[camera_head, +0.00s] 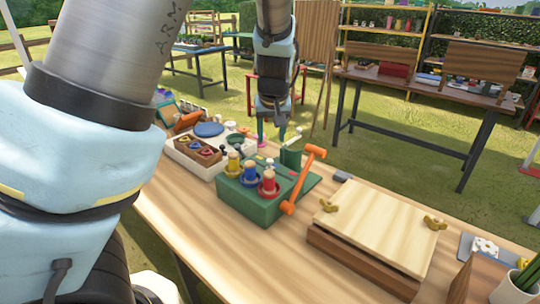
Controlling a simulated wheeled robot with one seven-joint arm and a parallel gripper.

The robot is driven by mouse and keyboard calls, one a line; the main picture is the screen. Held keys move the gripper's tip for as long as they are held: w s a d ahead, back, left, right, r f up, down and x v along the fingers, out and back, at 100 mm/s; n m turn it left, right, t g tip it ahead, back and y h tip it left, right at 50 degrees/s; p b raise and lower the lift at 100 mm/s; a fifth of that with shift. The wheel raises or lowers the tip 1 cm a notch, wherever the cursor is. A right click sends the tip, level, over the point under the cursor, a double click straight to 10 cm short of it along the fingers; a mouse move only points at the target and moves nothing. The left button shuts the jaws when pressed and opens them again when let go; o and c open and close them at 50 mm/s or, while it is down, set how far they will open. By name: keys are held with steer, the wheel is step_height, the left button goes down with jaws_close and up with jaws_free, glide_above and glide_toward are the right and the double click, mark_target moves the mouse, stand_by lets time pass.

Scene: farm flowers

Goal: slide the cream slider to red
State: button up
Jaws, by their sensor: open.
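My gripper (271,137) hangs from above, fingers pointing down, over the far side of the green box (252,207). Its two fingers are apart. I see nothing held between them. The green box has yellow, blue and red pegs standing on its near part. Small parts, among them a pinkish one, show beneath my fingertips, too small to tell apart. I cannot make out the cream slider or its red mark with certainty. Whether my fingers touch anything below them cannot be told.
An orange hammer (303,181) leans at the green box's right side. A white box (181,157) with a blue disc and brown tray stands to its left. A pale wooden board with brass wing nuts (376,223) lies at the right. Some table (205,232) is bare in front.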

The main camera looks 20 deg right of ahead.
mark_target(270, 160)
steer(key=p+x, duration=0.1)
steer(key=x, duration=0.9)
steer(key=shift+f, duration=0.25)
jaws_close()
stand_by(1.0)
